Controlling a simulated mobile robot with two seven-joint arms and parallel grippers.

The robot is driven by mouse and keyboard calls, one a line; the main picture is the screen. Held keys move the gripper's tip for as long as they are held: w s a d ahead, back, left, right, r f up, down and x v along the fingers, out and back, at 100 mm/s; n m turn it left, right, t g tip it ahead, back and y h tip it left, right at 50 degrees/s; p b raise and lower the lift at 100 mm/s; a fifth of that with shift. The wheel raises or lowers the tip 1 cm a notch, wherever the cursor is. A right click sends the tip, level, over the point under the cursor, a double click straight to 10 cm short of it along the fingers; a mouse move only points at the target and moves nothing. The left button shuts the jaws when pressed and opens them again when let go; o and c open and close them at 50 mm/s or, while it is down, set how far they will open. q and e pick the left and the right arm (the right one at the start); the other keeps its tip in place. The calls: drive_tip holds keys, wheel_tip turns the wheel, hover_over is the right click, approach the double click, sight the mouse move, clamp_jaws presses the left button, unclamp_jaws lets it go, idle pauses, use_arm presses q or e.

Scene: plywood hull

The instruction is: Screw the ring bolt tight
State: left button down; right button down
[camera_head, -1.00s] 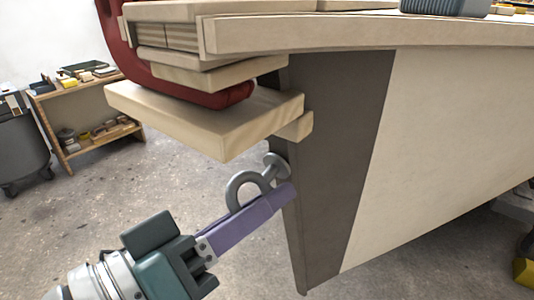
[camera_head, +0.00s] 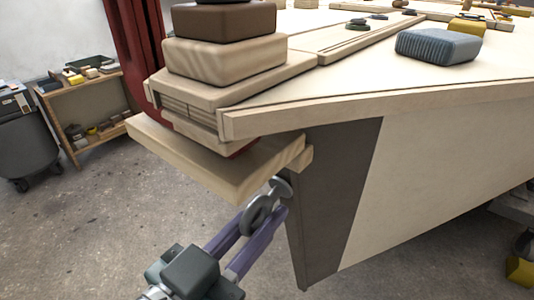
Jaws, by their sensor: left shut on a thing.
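The grey metal ring bolt (camera_head: 262,212) sits at the dark front edge of the plywood hull (camera_head: 338,190), just below a jutting wooden board. Its round flange (camera_head: 284,187) is close to the dark face; how far its shank goes in is hidden. My left gripper (camera_head: 262,222) comes up from below with its two purple fingers on either side of the ring, shut on it. The ring now shows more edge-on between the fingers. My right gripper is not in view.
The wooden board (camera_head: 215,165) juts out just above the ring. A red clamp (camera_head: 135,50) and stacked blocks (camera_head: 225,55) stand above it. A blue-grey ribbed block (camera_head: 438,46) lies on the hull top. A shelf (camera_head: 85,110) stands at the far left; floor below is open.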

use_arm(q)
drive_tip(key=shift+r+m+t, duration=0.1)
drive_tip(key=shift+m+t, duration=0.2)
drive_tip(key=shift+m, duration=0.2)
idle(0.3)
drive_tip(key=c, duration=1.2)
unclamp_jaws()
drive_tip(key=o, duration=0.3)
drive_tip(key=shift+s+d+f, duration=0.1)
drive_tip(key=shift+d+f, duration=0.05)
drive_tip(key=shift+f, duration=0.05)
drive_tip(key=shift+s+a+r, duration=0.1)
drive_tip(key=shift+s+a, duration=0.1)
drive_tip(key=shift+a, duration=0.05)
drive_tip(key=p+v, duration=0.3)
drive_tip(key=v, duration=0.6)
drive_tip(key=shift+s, duration=0.2)
drive_tip(key=shift+y, duration=0.3)
